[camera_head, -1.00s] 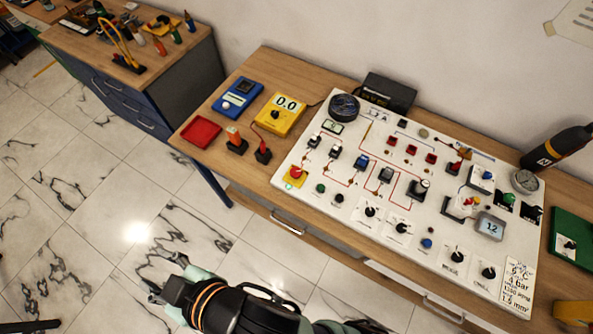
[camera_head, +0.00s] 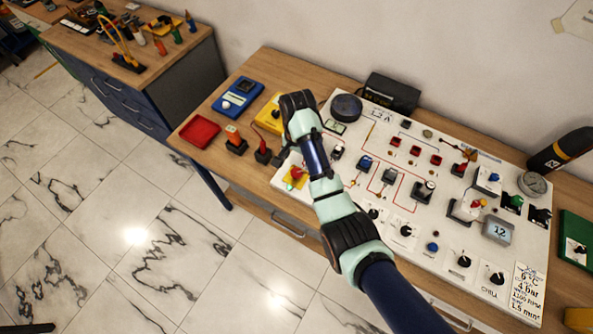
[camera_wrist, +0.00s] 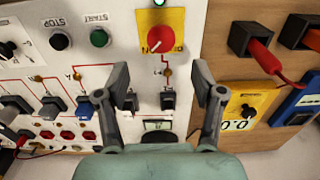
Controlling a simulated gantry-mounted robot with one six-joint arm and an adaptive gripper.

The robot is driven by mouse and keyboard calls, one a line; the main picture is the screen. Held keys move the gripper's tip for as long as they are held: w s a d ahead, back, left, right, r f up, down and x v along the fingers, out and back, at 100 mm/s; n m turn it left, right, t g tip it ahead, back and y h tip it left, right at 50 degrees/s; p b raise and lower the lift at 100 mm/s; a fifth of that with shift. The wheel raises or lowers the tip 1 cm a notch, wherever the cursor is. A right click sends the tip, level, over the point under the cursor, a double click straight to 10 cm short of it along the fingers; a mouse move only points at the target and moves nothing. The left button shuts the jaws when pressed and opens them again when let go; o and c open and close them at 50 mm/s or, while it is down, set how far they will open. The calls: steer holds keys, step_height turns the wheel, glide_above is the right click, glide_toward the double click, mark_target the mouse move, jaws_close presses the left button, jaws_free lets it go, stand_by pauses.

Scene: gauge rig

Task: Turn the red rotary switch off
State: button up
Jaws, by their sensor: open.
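The red rotary switch (camera_wrist: 161,39) sits on a yellow square plate (camera_wrist: 174,18) on the white panel. In the wrist view it is at the top centre, above and between my fingertips and apart from them. In the head view the red switch (camera_head: 296,173) shows at the panel's left front corner, beside my arm. My gripper (camera_wrist: 168,99) is open and empty, its two fingers spread over the panel near two small black switches (camera_wrist: 168,100).
Green START (camera_wrist: 100,38) and black STOP (camera_wrist: 59,40) buttons sit beside the red switch. A yellow meter (camera_head: 268,112), a red tray (camera_head: 200,132) and red-lever blocks (camera_head: 236,142) stand left of the panel. A gas cylinder (camera_head: 562,152) leans at the right.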

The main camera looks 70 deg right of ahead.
mark_target(297, 172)
step_height(297, 172, down, 8)
steer(key=shift+w+a+r+b, duration=0.1)
steer(key=shift+a+b, duration=0.05)
steer(key=shift+b, duration=0.55)
steer(key=c, duration=1.1)
steer(key=shift+c, duration=0.2)
